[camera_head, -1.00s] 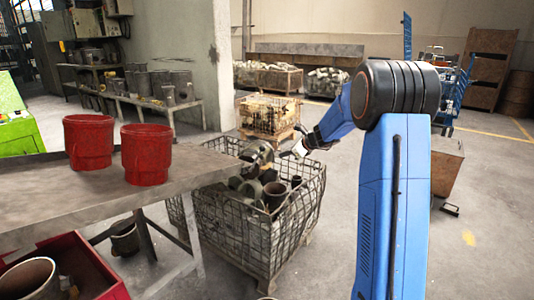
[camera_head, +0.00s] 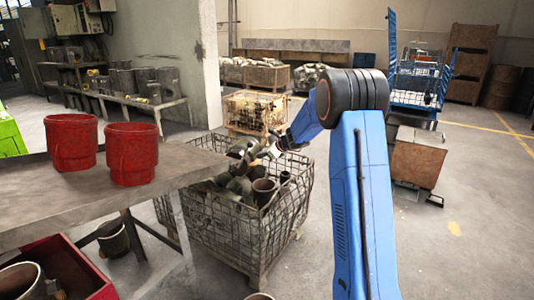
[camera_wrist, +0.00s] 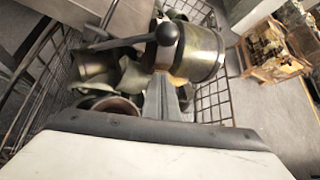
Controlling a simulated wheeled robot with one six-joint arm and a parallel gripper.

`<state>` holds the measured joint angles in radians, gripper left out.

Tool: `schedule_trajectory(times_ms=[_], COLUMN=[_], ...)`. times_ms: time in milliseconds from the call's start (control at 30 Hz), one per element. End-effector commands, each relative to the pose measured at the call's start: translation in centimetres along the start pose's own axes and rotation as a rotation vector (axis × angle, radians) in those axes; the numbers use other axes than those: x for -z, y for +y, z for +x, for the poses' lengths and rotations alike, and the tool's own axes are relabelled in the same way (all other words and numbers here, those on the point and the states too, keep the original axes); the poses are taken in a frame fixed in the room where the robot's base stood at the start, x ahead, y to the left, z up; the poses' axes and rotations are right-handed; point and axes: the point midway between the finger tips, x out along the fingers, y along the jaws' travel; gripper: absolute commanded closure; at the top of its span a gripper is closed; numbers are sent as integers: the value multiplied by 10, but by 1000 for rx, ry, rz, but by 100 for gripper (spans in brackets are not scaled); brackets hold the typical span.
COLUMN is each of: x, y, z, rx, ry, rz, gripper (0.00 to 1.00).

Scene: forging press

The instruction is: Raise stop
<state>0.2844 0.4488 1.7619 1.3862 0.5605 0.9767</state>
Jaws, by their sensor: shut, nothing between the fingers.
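My gripper (camera_head: 262,151) hangs over a wire-mesh bin (camera_head: 262,231) of metal parts, at the end of my blue arm. The wrist view shows its grey fingers (camera_wrist: 162,98) shut, with nothing held. A lever with a black ball knob (camera_wrist: 167,33) lies beyond the fingers, in front of a grey metal cylinder (camera_wrist: 203,52). I cannot tell what the lever is fixed to, or whether the fingers touch anything. The green machine (camera_head: 10,134) is cut off at the left edge of the head view. No part is clearly recognisable as the stop.
Two red cups (camera_head: 71,143) stand on a metal table (camera_head: 45,205) left of the bin. A red box (camera_head: 88,270) is below it. A wooden crate (camera_head: 257,111) stands behind the bin. A rusty box (camera_head: 417,160) is at right. The right floor is mostly clear.

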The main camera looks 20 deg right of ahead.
Motion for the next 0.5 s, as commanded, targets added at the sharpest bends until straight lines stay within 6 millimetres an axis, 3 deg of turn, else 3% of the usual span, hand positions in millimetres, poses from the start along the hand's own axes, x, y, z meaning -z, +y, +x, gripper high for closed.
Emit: schedule_trajectory(times_ms=[100, 233, 500], x=[0, -20, -37], y=[2, 0, 0], z=[19, 8, 3], rx=[-3, 1, -1], ry=[0, -3, -1], rz=[0, -3, -1], gripper=[100, 100, 100])
